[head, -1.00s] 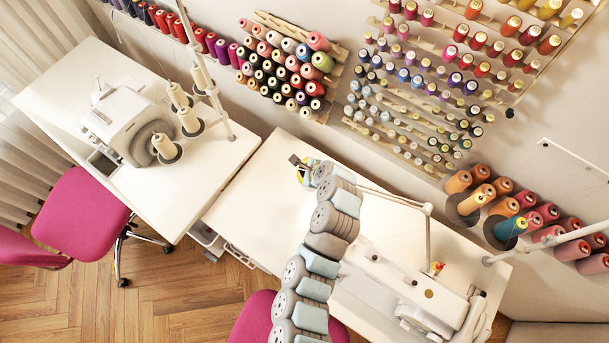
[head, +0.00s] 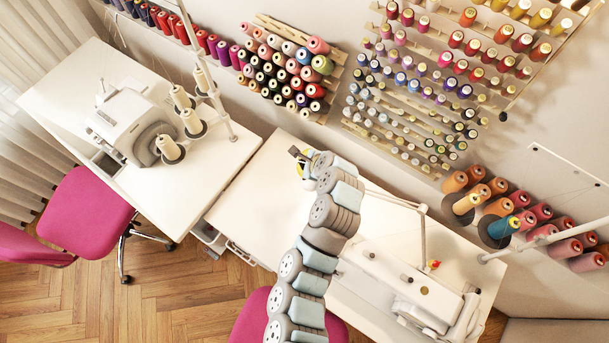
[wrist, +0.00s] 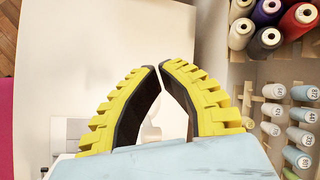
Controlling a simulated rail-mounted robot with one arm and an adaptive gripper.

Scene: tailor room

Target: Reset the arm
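My gripper (head: 300,160) is at the end of my arm, over the back left part of the right-hand white table (head: 250,205) in the head view. It is small there and partly hidden by my arm. In the wrist view my gripper (wrist: 159,66) shows two yellow fingers with dark inner pads. The fingers lean inward and their tips come together with only a thin gap. Nothing is held between them. My arm reaches up from the bottom of the head view in a curve over the table.
A white sewing machine (head: 400,285) stands on the right-hand table, right of my arm. Another machine (head: 130,123) and cream thread cones (head: 182,97) stand on the left table. Wall racks hold many spools (head: 287,68). Pink chairs (head: 85,210) stand in front.

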